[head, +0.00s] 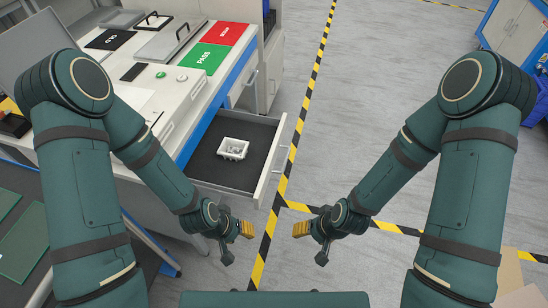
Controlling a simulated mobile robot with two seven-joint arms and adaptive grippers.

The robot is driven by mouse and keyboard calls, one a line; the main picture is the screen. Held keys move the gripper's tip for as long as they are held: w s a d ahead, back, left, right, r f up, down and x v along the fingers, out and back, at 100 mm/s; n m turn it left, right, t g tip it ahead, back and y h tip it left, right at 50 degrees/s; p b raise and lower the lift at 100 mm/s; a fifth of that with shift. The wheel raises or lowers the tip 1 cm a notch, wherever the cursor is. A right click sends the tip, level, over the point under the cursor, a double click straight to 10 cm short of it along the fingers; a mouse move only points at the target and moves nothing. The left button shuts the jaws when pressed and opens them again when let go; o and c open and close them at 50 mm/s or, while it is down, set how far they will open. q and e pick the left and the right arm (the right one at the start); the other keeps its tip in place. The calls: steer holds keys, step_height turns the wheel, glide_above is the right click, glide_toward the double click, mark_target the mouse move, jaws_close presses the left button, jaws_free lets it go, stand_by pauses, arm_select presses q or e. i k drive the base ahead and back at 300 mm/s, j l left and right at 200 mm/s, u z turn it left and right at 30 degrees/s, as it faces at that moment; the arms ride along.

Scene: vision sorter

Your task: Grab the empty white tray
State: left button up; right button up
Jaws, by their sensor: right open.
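A small white tray (233,149) sits in the open drawer of the workbench, left of the picture's middle. It is low-walled, with a few small raised shapes or dividers showing inside; whether it is empty is too small to tell. My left gripper (246,229) hangs in front of the drawer, lower in the picture than the tray and apart from it; its jaw gap does not show clearly. My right gripper (302,230) is open and empty over the floor, to the right of the drawer. The two grippers face each other with a gap between them.
The drawer (271,165) is pulled out, its front wall standing up around a dark liner. On the bench above lie a green PASS mat (201,58), a red mat (225,33) and a black mat (110,39).

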mark_target(231, 148)
steer(key=i+j+z, duration=0.1)
steer(key=i+z, duration=0.25)
steer(key=i, duration=0.55)
